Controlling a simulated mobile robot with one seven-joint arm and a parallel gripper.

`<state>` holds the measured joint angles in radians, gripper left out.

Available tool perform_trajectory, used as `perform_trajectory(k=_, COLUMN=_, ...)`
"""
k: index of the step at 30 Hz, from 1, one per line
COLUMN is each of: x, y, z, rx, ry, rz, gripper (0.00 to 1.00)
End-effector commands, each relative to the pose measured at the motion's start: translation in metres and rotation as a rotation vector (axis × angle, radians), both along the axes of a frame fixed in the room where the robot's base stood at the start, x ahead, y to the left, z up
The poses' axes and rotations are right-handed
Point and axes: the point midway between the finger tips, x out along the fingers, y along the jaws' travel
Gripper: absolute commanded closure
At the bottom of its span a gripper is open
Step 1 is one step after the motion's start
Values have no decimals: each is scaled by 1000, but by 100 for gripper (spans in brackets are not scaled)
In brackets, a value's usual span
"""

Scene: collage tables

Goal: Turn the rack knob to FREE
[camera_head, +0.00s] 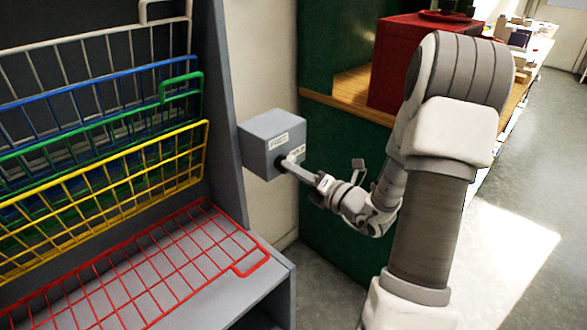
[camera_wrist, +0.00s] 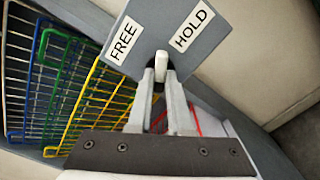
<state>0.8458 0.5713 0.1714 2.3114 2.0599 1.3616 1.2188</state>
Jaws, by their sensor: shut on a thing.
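A blue-grey box (camera_head: 262,135) is fixed to the wall right of the rack. In the wrist view its face (camera_wrist: 174,42) bears a FREE label (camera_wrist: 123,40) at left and a HOLD label (camera_wrist: 192,27) at right. My gripper (camera_wrist: 161,78) is shut on the knob, one finger on each side. In the head view my gripper (camera_head: 292,166) reaches the box from the right and hides most of the knob.
Wire racks in white, blue, green and yellow stand tilted at left, with a red wire rack (camera_head: 170,265) folded out low in front. A green cabinet (camera_head: 345,145) and a red box (camera_head: 405,60) are behind my arm. Open floor (camera_head: 520,190) lies at right.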

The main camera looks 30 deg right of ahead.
Motion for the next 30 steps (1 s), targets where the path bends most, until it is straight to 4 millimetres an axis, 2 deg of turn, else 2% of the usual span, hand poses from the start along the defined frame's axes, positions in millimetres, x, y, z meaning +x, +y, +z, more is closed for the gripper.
perform_trajectory(k=18, x=0, y=0, z=-3, rx=-552, ry=-200, rz=0, gripper=100)
perform_trajectory(k=30, x=0, y=0, z=-2, rx=-846, ry=-307, rz=0, gripper=100)
